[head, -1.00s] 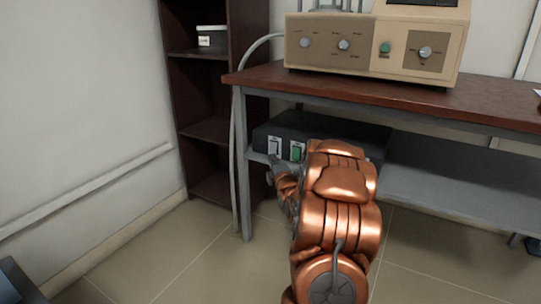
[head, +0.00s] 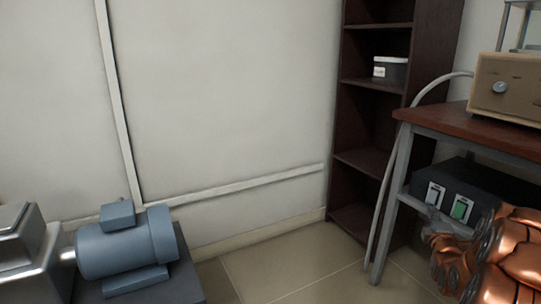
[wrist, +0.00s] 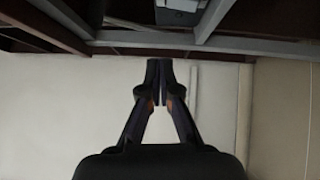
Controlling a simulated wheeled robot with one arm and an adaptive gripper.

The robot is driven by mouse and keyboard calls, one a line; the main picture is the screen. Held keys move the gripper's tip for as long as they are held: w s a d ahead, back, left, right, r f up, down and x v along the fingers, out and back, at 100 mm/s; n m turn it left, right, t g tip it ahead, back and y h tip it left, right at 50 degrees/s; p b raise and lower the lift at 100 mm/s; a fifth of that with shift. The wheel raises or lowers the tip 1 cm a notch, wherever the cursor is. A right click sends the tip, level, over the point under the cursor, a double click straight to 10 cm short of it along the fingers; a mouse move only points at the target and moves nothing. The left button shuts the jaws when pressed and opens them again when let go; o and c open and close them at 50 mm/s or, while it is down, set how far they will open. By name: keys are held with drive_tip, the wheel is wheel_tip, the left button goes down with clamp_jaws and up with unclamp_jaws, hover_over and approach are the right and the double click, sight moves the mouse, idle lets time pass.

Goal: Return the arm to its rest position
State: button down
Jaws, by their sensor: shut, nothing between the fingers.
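My copper-coloured arm shows at the lower right of the head view, in front of the lab table. My gripper (wrist: 160,82) is in the middle of the wrist view, with its two dark fingertips together and nothing between them. In the head view the arm's grey end is small and close to the black box (head: 478,192), which has a white and a green switch on its front. I cannot tell from there whether it touches the box. The wrist view shows a table underside and frame (wrist: 225,42) close beyond the fingertips.
The table (head: 462,122) has a red-brown top with a beige control unit (head: 508,88) on it. A dark shelf unit (head: 362,160) with a small box (head: 390,70) stands behind. A blue-grey motor (head: 128,245) is at the lower left. Tiled floor (head: 290,272) is clear between.

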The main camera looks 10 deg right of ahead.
drive_tip(key=s+a+r+m+g+y+p, duration=0.3)
drive_tip(key=a+r+g+p, duration=0.1)
drive_tip(key=a+r+p, duration=0.65)
drive_tip(key=s+a+r+m+g+y+p, duration=0.35)
drive_tip(key=a+r+p, duration=0.35)
drive_tip(key=a+p, duration=0.55)
drive_tip(key=s+a+r+m+g+p, duration=0.2)
drive_tip(key=s+a+r+p, duration=0.4)
drive_tip(key=s, duration=0.4)
drive_tip(key=s+a+r+m+g+y+p, duration=0.1)
drive_tip(key=s+a+r+m+g+p, duration=0.1)
drive_tip(key=s+a+r+g+p, duration=0.3)
drive_tip(key=s+a+r+m+g+y+p, duration=0.1)
drive_tip(key=s+a+r+g+p, duration=0.3)
drive_tip(key=s, duration=1.3)
drive_tip(key=a+r+m+p, duration=0.1)
drive_tip(key=a+r+p, duration=0.3)
drive_tip(key=a+r, duration=0.2)
drive_tip(key=shift+s+a+r+m, duration=0.2)
drive_tip(key=shift+r+m, duration=0.15)
drive_tip(key=shift+r, duration=0.3)
drive_tip(key=shift+d, duration=0.2)
